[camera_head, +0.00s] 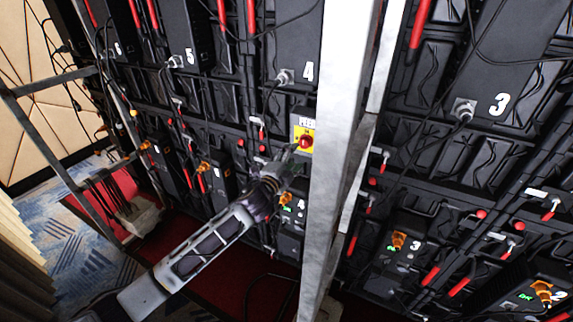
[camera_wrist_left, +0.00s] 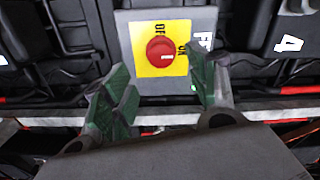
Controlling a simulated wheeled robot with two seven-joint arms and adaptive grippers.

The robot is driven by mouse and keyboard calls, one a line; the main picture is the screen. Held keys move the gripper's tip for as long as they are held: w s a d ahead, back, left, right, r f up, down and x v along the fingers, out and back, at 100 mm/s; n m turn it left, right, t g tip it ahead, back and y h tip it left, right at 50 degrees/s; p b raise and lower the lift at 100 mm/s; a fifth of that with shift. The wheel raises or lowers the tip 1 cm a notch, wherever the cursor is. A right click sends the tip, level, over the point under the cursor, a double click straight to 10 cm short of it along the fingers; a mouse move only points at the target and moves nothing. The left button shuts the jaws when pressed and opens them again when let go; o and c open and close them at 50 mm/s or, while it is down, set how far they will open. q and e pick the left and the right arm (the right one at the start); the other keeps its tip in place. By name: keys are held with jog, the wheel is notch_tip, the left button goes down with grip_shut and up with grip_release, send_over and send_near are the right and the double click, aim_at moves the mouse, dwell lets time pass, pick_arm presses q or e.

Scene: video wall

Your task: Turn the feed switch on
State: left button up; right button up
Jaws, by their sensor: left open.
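The feed switch (camera_head: 305,141) is a red round knob on a yellow plate, set in a grey box marked FEED on the back of the video wall, left of a steel post. In the left wrist view the red knob (camera_wrist_left: 160,52) sits in the upper middle, with OFF and ON lettering on the yellow plate (camera_wrist_left: 143,32). My left gripper (camera_head: 288,156) is just to the left of and below the knob. Its two green-padded fingers (camera_wrist_left: 162,95) are spread apart and empty, framing the knob from below without visible contact. My right gripper is not in view.
A vertical steel post (camera_head: 338,150) stands right beside the switch. Numbered black panels, cables and red levers (camera_head: 418,25) cover the wall. A steel frame (camera_head: 60,150) stands at the left. Red and blue carpet (camera_head: 75,240) lies below.

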pick_arm(q)
jog(key=shift+v, duration=1.8)
